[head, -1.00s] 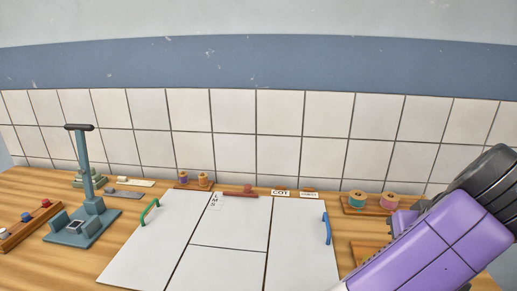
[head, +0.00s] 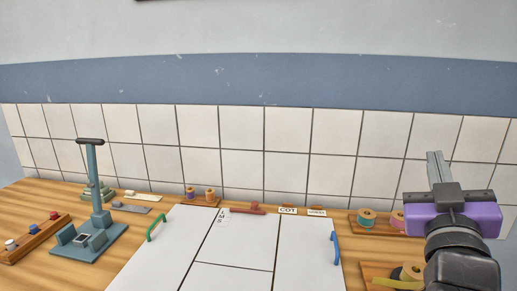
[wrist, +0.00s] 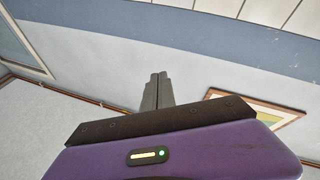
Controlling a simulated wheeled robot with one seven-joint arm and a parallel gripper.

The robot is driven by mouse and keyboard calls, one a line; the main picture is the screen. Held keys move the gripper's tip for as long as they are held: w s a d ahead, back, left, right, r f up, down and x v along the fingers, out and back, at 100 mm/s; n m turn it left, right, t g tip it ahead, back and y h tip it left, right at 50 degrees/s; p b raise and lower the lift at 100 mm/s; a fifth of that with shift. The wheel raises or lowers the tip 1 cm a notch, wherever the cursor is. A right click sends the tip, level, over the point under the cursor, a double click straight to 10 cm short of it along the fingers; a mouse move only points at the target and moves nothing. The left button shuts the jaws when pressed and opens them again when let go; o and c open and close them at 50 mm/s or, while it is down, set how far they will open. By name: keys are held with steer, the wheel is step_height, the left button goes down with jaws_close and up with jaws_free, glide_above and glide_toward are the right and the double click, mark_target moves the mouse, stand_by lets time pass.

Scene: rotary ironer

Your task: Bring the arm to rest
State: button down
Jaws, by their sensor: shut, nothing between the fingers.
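My gripper (head: 436,167) is at the right of the head view, raised above the right end of the wooden table and pointing up. Its two grey fingers lie together, with nothing between them. It also shows in the wrist view (wrist: 157,90), with the fingers side by side and the purple housing below them. The wrist view looks towards the walls, with no table in it. My purple and black arm hides part of the table's right side.
White panels (head: 237,248) with a green handle (head: 155,228) and a blue handle (head: 336,249) fill the middle. A blue-grey lever press (head: 95,205) stands left. Thread spools (head: 366,217) sit on a board at right. A tiled wall (head: 240,145) stands behind; air above the table is clear.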

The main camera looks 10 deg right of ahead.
steer(key=s+a+f+n+t+y, duration=0.1)
steer(key=s+a+f+n+y, duration=0.4)
steer(key=f, duration=0.3)
steer(key=s+a+f+n+t+y, duration=0.2)
steer(key=s+a+f+y, duration=0.45)
steer(key=f, duration=0.25)
steer(key=s+a+f+m+g, duration=0.1)
steer(key=s+f+m+g, duration=0.1)
steer(key=s+f, duration=0.6)
steer(key=s+a+f+m+g, duration=0.2)
steer(key=s+f+g, duration=0.3)
steer(key=s+f, duration=0.4)
steer(key=s, duration=0.6)
steer(key=shift+s+a+f+m, duration=0.15)
steer(key=shift+s+a+m, duration=0.15)
steer(key=shift+s, duration=0.05)
